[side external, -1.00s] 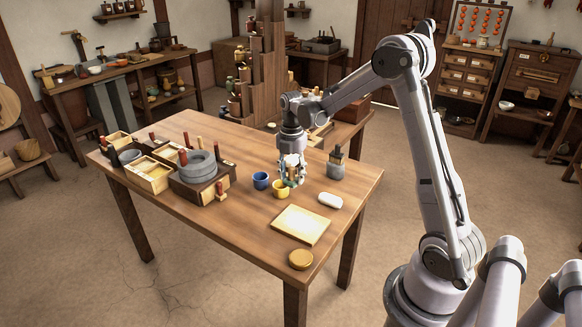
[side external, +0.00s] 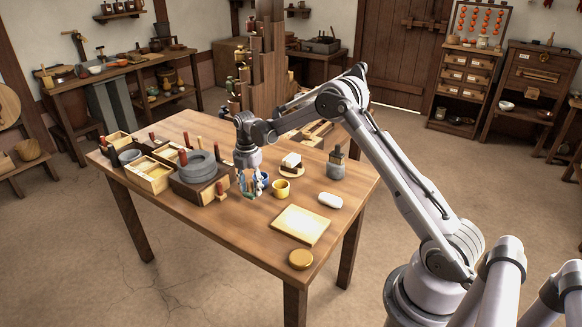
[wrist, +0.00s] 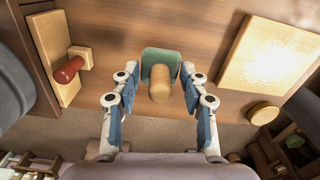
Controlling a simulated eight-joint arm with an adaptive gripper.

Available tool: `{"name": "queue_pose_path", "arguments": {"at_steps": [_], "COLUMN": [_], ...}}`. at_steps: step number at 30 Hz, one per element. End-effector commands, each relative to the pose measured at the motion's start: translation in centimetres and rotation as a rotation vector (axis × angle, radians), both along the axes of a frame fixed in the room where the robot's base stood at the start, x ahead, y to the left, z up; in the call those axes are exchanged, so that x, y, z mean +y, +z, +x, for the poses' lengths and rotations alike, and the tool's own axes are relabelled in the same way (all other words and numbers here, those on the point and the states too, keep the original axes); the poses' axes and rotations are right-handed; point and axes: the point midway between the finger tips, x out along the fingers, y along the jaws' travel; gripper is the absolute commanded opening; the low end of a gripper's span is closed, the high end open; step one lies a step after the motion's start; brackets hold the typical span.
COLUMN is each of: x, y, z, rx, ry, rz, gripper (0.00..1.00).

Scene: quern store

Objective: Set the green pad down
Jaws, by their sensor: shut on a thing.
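The green pad (wrist: 152,56) has a rounded wooden knob (wrist: 159,84) and sits between the fingers of my gripper (wrist: 160,97) in the wrist view. My gripper is shut on it. The pad is mostly hidden by the fingers there. I cannot tell whether the pad touches the table.
The quern (side external: 203,170) on its box stands close left of my gripper. The front-left table is clear.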

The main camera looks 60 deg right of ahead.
Motion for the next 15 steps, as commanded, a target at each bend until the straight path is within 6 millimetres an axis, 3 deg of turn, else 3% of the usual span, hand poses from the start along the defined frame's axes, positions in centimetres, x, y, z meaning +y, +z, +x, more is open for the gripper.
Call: {"name": "queue_pose_path", "arguments": {"at_steps": [8,15], "x": [0.7,0.7], "y": [-1.4,-4.4], "z": [0.7,0.7], "rx": [0.0,0.0], "ry": [-0.001,-0.001], "rz": [0.0,0.0], "gripper": [0.18,0.18]}}
